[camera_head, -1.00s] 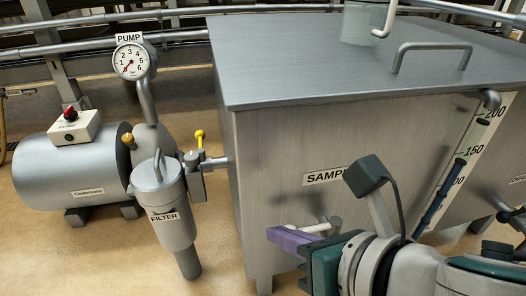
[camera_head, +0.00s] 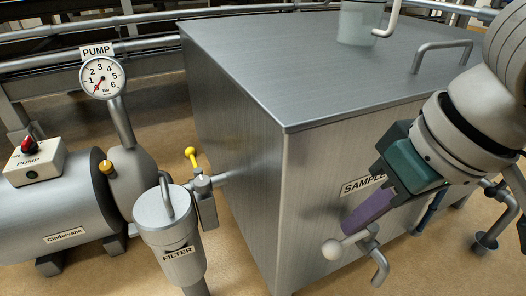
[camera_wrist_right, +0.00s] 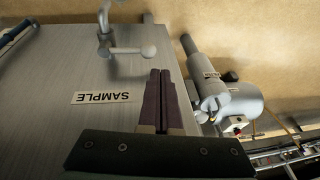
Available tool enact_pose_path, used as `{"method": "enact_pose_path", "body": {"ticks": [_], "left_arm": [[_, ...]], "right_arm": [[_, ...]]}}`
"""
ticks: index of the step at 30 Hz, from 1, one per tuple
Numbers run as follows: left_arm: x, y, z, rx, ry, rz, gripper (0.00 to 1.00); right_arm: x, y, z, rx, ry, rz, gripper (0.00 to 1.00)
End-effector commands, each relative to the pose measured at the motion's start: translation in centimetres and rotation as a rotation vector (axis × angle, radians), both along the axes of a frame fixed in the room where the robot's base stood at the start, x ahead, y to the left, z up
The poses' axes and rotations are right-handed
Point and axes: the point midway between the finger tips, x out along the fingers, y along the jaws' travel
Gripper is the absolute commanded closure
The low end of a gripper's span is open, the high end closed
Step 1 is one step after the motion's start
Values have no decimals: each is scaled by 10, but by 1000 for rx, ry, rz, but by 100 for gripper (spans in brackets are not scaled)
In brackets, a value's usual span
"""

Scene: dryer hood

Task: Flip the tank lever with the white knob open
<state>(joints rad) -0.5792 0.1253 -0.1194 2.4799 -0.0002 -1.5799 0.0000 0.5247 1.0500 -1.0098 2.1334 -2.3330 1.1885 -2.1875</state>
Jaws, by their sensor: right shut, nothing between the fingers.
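The tank lever ends in a round white knob (camera_head: 332,249) and sits on a tap low on the front of the metal tank (camera_head: 300,190), below the SAMPLE label. The right wrist view also shows the white knob (camera_wrist_right: 148,51), with its lever lying sideways from the tap's pipe (camera_wrist_right: 104,30). My right gripper (camera_head: 349,226) has purple fingers and comes from the upper right. Its fingers are shut and empty. In the right wrist view the fingertips (camera_wrist_right: 160,73) are close to the knob; I cannot tell whether they touch. My left gripper is not in view.
A filter (camera_head: 171,235) with a yellow-knobbed lever (camera_head: 191,153) stands left of the tank. A pump (camera_head: 60,215) with a gauge (camera_head: 102,77) is farther left. Pipes (camera_head: 486,241) stand at the right. Floor is bare in front of the filter.

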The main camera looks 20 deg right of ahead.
Motion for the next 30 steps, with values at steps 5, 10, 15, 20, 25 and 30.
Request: {"method": "enact_pose_path", "body": {"ticks": [5, 10, 15, 20, 25, 30], "left_arm": [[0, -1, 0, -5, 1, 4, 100], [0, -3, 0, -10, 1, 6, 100], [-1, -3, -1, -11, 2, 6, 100], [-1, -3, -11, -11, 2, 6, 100], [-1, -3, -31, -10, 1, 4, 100], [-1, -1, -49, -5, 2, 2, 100]], "right_arm": [[10, -29, 7, -134, -54, 4, 100], [11, -31, 7, -144, -58, 5, 100], [11, -31, 6, -141, -56, 4, 100], [15, -29, -9, -139, -54, 4, 100], [25, -29, -40, -139, -55, 3, 100], [36, -27, -68, -138, -55, 3, 100]]}}
